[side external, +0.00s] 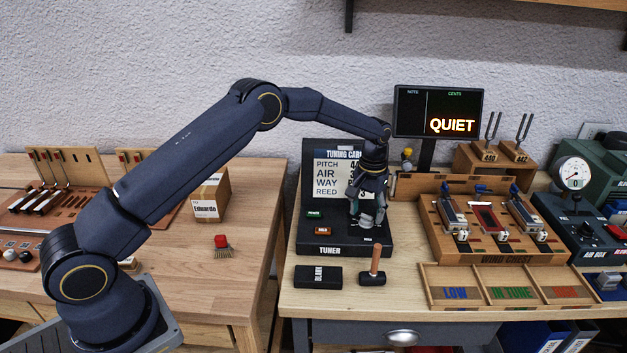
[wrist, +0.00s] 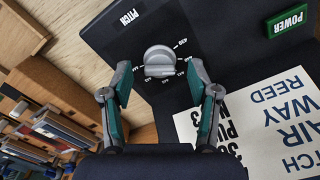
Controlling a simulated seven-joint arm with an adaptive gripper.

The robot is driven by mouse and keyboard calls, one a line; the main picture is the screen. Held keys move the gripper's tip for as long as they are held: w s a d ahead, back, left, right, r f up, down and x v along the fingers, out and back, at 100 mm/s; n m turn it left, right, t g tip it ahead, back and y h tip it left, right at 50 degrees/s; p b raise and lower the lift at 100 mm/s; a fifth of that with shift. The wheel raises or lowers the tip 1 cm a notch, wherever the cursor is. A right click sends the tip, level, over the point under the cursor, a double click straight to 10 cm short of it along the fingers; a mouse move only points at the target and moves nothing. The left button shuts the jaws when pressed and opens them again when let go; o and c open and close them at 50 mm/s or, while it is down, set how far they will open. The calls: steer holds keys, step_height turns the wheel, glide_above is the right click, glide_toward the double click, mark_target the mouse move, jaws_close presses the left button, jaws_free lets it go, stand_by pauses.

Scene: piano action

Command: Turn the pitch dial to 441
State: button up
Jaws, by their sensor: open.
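The pitch dial (wrist: 160,60) is a grey round knob with a raised grip bar, set in the black tuner panel (wrist: 110,45) beside the label PITCH. Small white numbers ring it, too small to read surely. My gripper (wrist: 160,72) is open, with one fingertip on each side of the dial and a visible gap at both sides. In the side view my gripper (side external: 367,219) points down over the right part of the tuner (side external: 345,250), and the dial (side external: 366,239) shows partly below the fingers. I cannot tell whether the fingertips reach down around the knob.
A green POWER button (wrist: 287,21) and a tuning card (wrist: 270,120) are on the tuner. The display (side external: 438,111) reads QUIET.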

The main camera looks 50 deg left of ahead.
steer(key=shift+f, duration=0.7)
jaws_close()
steer(key=shift+m, duration=0.3)
steer(key=m, duration=0.3)
steer(key=shift+a, duration=0.1)
steer(key=shift+m, duration=2)
